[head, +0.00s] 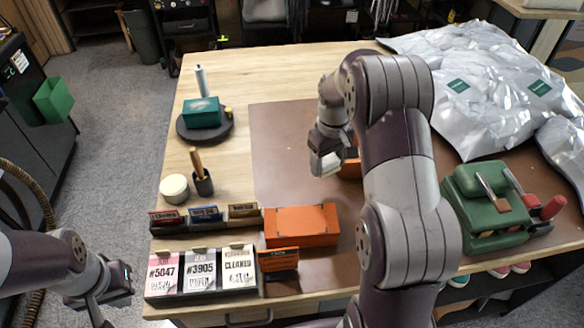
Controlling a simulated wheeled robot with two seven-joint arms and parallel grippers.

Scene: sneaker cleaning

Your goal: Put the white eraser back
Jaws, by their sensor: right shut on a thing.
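My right gripper (322,152) hangs over the brown mat (285,130), left of an orange object (351,167) partly hidden by my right arm. It is shut on a small whitish block, the white eraser (326,166), mostly covered by the fingers. An orange box (301,225) lies at the mat's front left, right of the card holders. My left gripper (100,299) is at the lower left, off the table's left edge; its jaws are too small and dark to read.
Labelled cards (202,271) stand in a dark rack at the front left. A brush cup (203,182), a round tin (174,188) and a green box (201,112) on a dark disc are on the left.

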